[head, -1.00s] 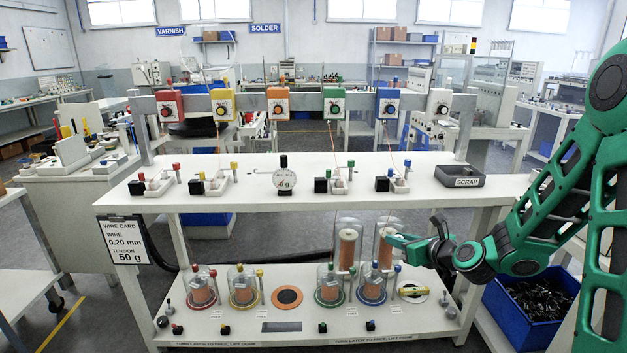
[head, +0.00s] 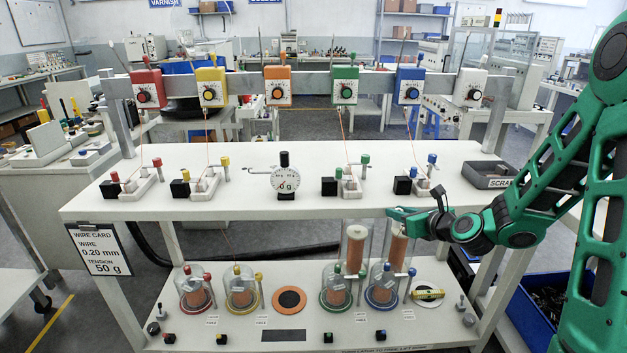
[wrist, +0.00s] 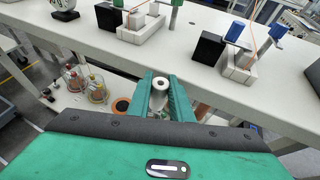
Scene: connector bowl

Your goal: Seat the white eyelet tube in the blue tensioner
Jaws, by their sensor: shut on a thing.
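The blue tensioner (head: 409,86) is a box with a dark round knob, mounted on the grey rail above the bench's upper shelf. A thin orange wire runs down from it to the white block (head: 425,188) on the shelf. My gripper (head: 392,212) is at the shelf's front edge, below the tensioner and apart from it. In the wrist view, my gripper (wrist: 162,92) is shut on the white eyelet tube (wrist: 161,83), whose round end with a dark hole points up between the green fingers. The tube is too small to make out in the head view.
Red (head: 148,89), yellow (head: 211,88), orange (head: 278,86), green (head: 344,86) and white (head: 470,88) tensioners share the rail. Copper spools (head: 355,248) stand below. A scrap tray (head: 488,174) lies at the shelf's right end. The shelf has bare room between fixtures.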

